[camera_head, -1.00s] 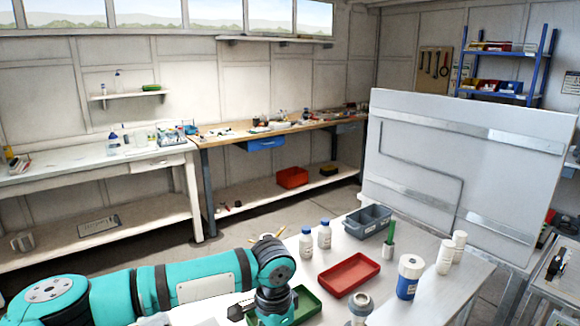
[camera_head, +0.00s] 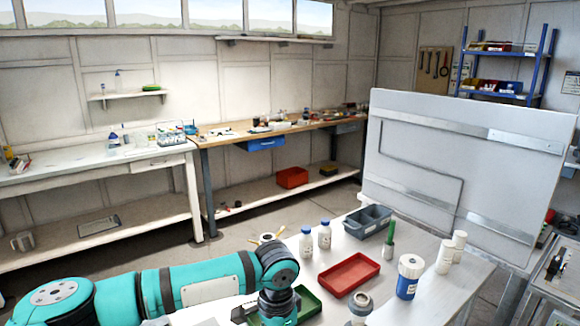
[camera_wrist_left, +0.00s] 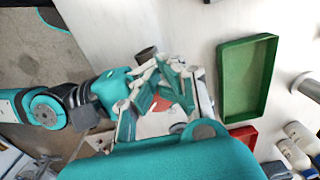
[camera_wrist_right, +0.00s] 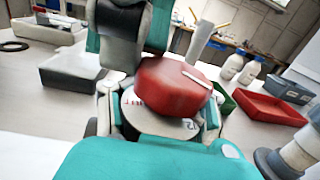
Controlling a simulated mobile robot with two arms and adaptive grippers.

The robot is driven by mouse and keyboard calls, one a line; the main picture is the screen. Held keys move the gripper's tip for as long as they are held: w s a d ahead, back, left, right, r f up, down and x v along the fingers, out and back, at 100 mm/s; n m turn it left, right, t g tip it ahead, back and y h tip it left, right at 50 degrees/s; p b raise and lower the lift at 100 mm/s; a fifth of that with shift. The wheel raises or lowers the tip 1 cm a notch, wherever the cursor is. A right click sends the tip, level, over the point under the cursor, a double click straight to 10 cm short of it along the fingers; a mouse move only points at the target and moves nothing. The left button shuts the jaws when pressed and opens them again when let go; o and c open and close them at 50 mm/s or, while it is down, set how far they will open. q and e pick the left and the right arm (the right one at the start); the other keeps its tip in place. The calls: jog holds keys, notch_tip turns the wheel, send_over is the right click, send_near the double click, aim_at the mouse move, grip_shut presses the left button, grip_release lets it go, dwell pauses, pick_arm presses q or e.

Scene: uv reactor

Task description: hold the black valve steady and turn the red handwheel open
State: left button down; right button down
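The red handwheel (camera_wrist_right: 172,85), with a pale line on its top, is right in front of my right gripper (camera_wrist_right: 165,105) in the right wrist view. The fingers stand on both sides of it; the wheel hides their tips, so contact is unclear. In the left wrist view my left gripper (camera_wrist_left: 165,78) appears closed around the valve body, with a bit of red showing between its fingers. A dark stub (camera_wrist_left: 145,52), apparently part of the black valve, sticks out beyond the fingers. Most of the valve body is hidden. In the head view both grippers' fingers are out of sight.
An empty green tray (camera_wrist_left: 222,92) lies beside the left gripper. A grey box (camera_wrist_right: 70,75) is left of the right gripper.

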pick_arm(q)
jog(key=shift+s+d, duration=0.2)
jog(key=shift+s, duration=0.05)
jog(key=shift+s+d, duration=0.55)
jog(key=shift+s, duration=0.1)
jog(key=shift+s+d, duration=0.1)
jog(key=shift+s, duration=0.05)
dwell(0.6)
jog(key=shift+s+a, duration=0.2)
jog(key=shift+s, duration=0.15)
notch_tip(320, 180, up, 6)
dwell(0.4)
jog(key=shift+w+a, duration=0.1)
jog(key=shift+w, duration=0.05)
